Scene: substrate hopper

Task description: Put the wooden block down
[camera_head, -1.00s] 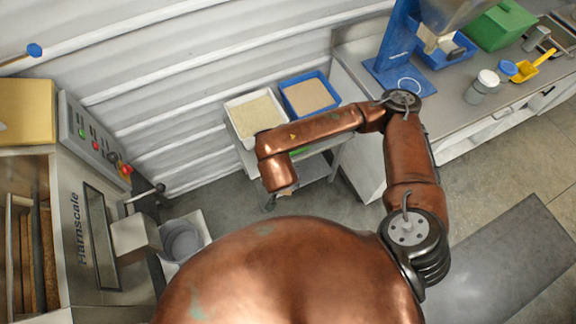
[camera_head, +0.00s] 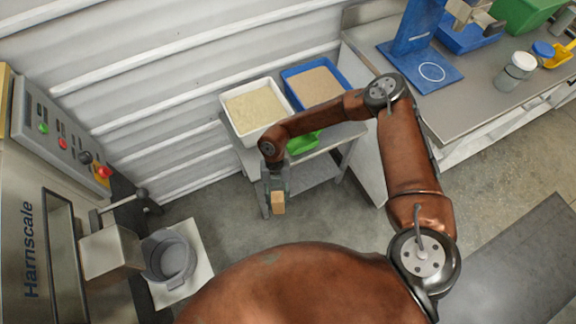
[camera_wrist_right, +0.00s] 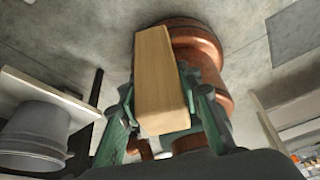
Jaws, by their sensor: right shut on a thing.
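The wooden block (camera_head: 278,202) is a small light-brown piece at the end of my right arm in the head view. My right gripper (camera_head: 275,190) points down in front of the small trolley, with the block at its tips. In the right wrist view the block (camera_wrist_right: 160,82) is long and pale and sits between the green fingers of the gripper (camera_wrist_right: 162,112). The gripper is shut on it, and the block is clear of any surface. My left gripper is not in view.
A white tray (camera_head: 234,112) and a blue tray (camera_head: 289,88) of granular material stand on the trolley, with a green item (camera_head: 303,143) beside them. A grey bucket (camera_head: 168,258) stands by the Harnscale machine (camera_head: 28,250). A steel counter (camera_head: 460,105) is at right. Floor between is clear.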

